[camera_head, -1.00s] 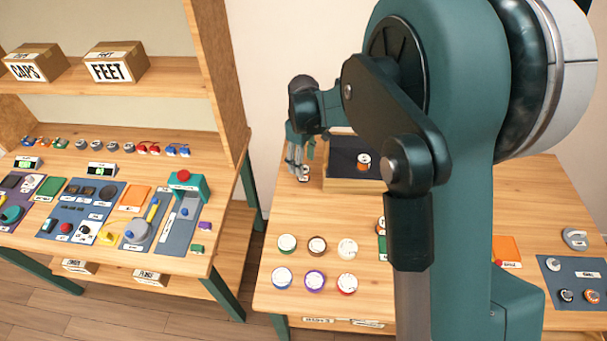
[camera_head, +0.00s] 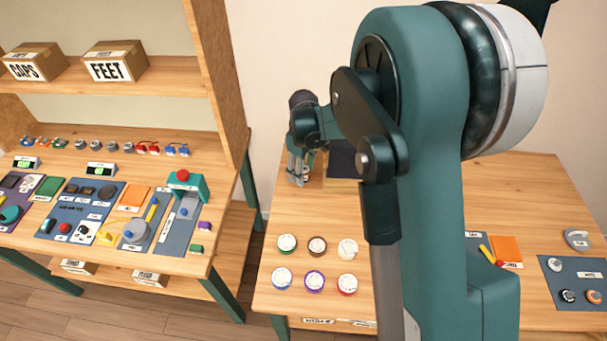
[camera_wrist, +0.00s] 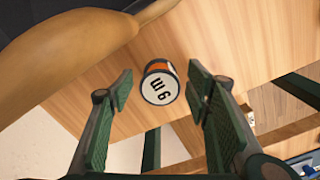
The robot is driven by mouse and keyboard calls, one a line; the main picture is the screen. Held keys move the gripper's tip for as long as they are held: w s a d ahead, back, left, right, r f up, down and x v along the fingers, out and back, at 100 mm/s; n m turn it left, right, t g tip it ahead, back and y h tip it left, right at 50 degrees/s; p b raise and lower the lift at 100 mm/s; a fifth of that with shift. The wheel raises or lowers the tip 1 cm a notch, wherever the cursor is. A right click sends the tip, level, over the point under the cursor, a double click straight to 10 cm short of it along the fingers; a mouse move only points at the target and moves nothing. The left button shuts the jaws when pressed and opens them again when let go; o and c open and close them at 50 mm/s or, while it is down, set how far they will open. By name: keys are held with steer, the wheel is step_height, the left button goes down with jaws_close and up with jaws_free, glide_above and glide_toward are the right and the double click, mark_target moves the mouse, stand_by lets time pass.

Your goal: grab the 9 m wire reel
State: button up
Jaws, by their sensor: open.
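The wire reel (camera_wrist: 160,85) shows in the wrist view as a small cylinder with an orange side band and a white end label that appears to read 9 m. It stands on the wooden table (camera_wrist: 215,42). My gripper (camera_wrist: 158,93) is open, with one finger on each side of the reel and visible gaps to both. In the head view my gripper (camera_head: 298,166) is low at the back left of the right table. The reel is mostly hidden there by my gripper.
A dark-lined wooden tray (camera_head: 342,183) is right beside my gripper, partly hidden by my arm. Several round reels or tins (camera_head: 316,246) stand in rows nearer the front. The table's left edge is close to my gripper.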

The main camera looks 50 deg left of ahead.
stand_by(0.4)
steer(key=c, duration=1)
steer(key=shift+r, duration=0.1)
steer(key=shift+r+p, duration=0.5)
steer(key=shift+r, duration=4.45)
